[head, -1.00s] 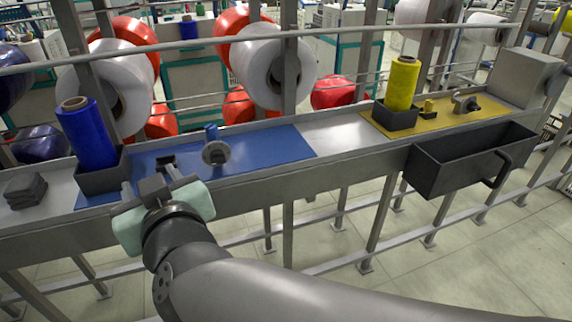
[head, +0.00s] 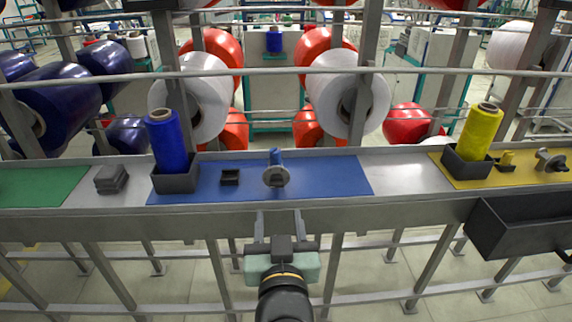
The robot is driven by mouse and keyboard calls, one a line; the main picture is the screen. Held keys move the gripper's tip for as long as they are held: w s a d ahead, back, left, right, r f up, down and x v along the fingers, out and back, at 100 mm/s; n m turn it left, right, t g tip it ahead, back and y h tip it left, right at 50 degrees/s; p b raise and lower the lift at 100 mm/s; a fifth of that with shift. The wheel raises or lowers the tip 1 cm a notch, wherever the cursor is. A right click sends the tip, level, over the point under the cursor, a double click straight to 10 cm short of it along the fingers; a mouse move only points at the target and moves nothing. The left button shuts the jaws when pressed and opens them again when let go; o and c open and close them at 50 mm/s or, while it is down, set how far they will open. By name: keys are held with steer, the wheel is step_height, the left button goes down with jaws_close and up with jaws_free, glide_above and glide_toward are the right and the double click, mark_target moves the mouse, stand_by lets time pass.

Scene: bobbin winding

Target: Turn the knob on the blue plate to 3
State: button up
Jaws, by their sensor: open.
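The blue plate (head: 335,178) lies on the grey shelf in the middle of the head view. A round grey knob (head: 276,177) stands on it, with a small blue part (head: 275,156) just behind. The marks around the knob are too small to read. My gripper (head: 279,219) is in front of the shelf edge, just below the knob in the picture. Its two fingers point toward the shelf and are apart, with nothing between them. It does not appear to touch the knob.
A blue bobbin stands in a dark holder (head: 175,183) on the plate's left, beside a small black block (head: 230,177). Dark stacked pads (head: 112,179) and a green plate (head: 45,187) lie further left. A yellow plate (head: 460,180) and black bin (head: 515,228) are at right. A rail (head: 430,70) crosses behind.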

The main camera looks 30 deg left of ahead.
mark_target(277, 186)
steer(key=p+x, duration=0.1)
steer(key=x, duration=0.8)
steer(key=shift+w+a, duration=0.2)
steer(key=shift+w, duration=0.1)
steer(key=c, duration=1)
